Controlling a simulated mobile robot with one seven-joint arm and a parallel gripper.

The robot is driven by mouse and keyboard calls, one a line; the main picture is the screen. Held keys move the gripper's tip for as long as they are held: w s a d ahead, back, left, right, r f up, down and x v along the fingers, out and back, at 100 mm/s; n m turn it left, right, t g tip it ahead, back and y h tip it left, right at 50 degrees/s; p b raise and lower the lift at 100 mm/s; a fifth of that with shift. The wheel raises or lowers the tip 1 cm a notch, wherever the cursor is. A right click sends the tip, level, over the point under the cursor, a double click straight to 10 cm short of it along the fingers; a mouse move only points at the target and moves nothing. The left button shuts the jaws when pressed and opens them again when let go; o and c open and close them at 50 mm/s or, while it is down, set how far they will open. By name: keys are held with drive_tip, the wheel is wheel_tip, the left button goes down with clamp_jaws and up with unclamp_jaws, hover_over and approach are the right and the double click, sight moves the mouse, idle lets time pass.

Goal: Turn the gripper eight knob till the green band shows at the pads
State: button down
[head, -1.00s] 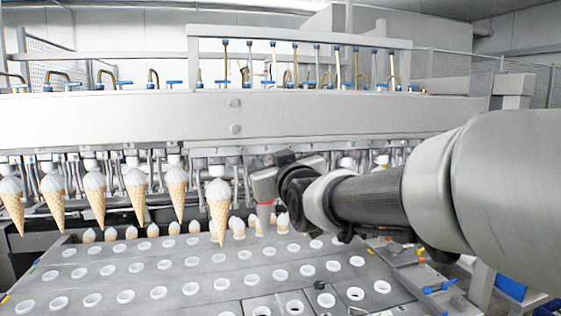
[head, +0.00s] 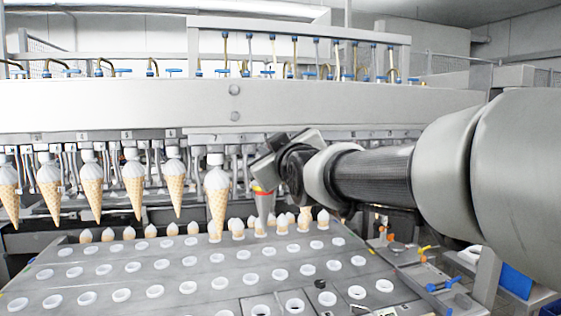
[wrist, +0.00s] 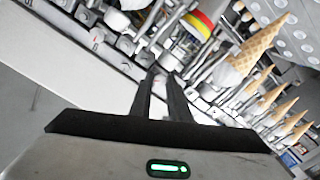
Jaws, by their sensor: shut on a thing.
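My gripper (head: 268,168) is at the row of cone grippers under the long beam, right of the hanging cones. Its fingers are hidden in the head view. In the wrist view its two dark fingers (wrist: 163,74) are close together, shut on a small knob at their tips, which is mostly hidden. Beside it, a band with red and yellow (wrist: 200,22) shows on a pale round part. The red and yellow band also shows in the head view (head: 261,190), just below my gripper. I see no green on it. The pads are hard to make out.
Several filled cones (head: 134,185) hang in a row to the left, the closest one (head: 217,190) near my gripper. Below lies a grey tray plate (head: 215,268) with white-rimmed holes and a back row of cone tops. The beam (head: 100,105) runs above.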

drive_tip(key=c, duration=1.7)
unclamp_jaws()
drive_tip(key=shift+o, duration=0.2)
drive_tip(key=b+v, duration=0.1)
drive_tip(key=v, duration=1.6)
drive_tip(key=shift+s+b, duration=0.2)
drive_tip(key=shift+b, duration=0.2)
drive_tip(key=shift+d, duration=0.2)
drive_tip(key=s+d+f+m+g+h+p, duration=0.2)
drive_tip(key=s+d+f+m+g+p, duration=0.2)
drive_tip(key=s+f, duration=0.3)
drive_tip(key=s+d+f+m+g+h+p, duration=0.3)
drive_tip(key=s+d+f+m+g+p, duration=0.2)
drive_tip(key=f, duration=0.6)
drive_tip(key=s+d+g+p, duration=0.1)
drive_tip(key=s+d+g, duration=0.1)
drive_tip(key=shift+s+d+f+g, duration=0.2)
drive_tip(key=shift+f+g, duration=0.1)
drive_tip(key=shift+f, duration=0.1)
